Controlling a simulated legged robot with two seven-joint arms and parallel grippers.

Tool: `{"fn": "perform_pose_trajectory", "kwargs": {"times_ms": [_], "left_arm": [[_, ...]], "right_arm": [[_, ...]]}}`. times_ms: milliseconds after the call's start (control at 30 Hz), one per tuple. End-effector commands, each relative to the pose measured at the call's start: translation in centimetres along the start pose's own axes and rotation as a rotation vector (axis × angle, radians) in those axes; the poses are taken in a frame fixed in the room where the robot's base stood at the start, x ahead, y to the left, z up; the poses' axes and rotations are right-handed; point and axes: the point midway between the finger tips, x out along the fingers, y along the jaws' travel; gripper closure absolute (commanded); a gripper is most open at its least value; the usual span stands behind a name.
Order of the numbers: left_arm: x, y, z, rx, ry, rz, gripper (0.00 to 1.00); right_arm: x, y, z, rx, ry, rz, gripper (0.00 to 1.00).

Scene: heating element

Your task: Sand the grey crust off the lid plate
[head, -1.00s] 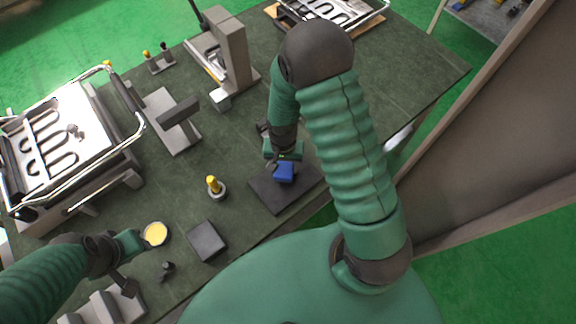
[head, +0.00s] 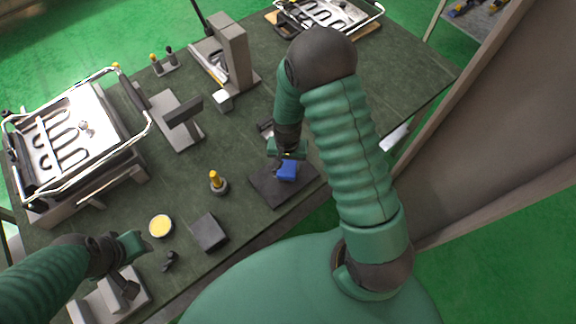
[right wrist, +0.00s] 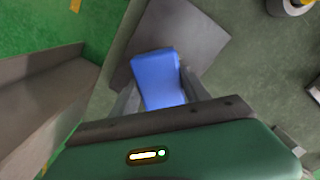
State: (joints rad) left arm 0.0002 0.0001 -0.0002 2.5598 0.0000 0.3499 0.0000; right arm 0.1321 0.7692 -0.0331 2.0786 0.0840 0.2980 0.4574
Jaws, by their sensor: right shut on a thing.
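My right gripper (right wrist: 158,90) is shut on a blue block (right wrist: 156,76). In the head view the block (head: 286,170) is at a dark flat plate (head: 268,187) near the table's front edge; I cannot tell whether it touches the plate. The right wrist view shows the block between the two fingers, over the plate (right wrist: 185,35). My left gripper (head: 130,247) is at the lower left, beside a round tin with yellow content (head: 160,226); its fingers are too unclear to read. A metal appliance (head: 70,140) with a serpentine element stands at the left. I cannot make out grey crust.
A dark square block (head: 209,232) and a yellow-topped item (head: 217,182) stand near the front. A grey stand (head: 178,120) and a tall grey fixture (head: 232,55) stand farther back. A second appliance (head: 330,14) is at the far edge. The table's right part is clear.

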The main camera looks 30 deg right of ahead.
Motion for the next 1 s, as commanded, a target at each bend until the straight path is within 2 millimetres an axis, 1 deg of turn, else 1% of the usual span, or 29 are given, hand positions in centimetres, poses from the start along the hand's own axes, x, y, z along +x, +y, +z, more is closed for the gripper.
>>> {"fn": "perform_pose_trajectory", "kwargs": {"times_ms": [33,300,433,567,1000], "left_arm": [[-0.8,0.0,-0.2,0.000,0.000,0.000,0.64],[-2.8,0.0,-0.7,0.000,0.000,0.000,0.64],[-3.5,0.0,-0.8,0.001,0.000,0.000,0.64],[-3.7,0.0,-0.9,0.000,0.000,0.000,0.64],[-3.6,0.0,-0.8,0.000,0.000,0.000,0.64]], "right_arm": [[-0.9,0.0,-0.1,0.001,0.001,-0.001,0.83],[-3.4,0.0,-0.5,-0.001,0.002,-0.001,0.83],[-4.2,0.0,-0.7,-0.002,0.001,0.000,0.83],[-4.5,-0.1,-0.7,-0.002,0.001,0.000,0.83],[-4.4,0.0,-0.8,-0.002,0.001,0.000,0.83]]}}
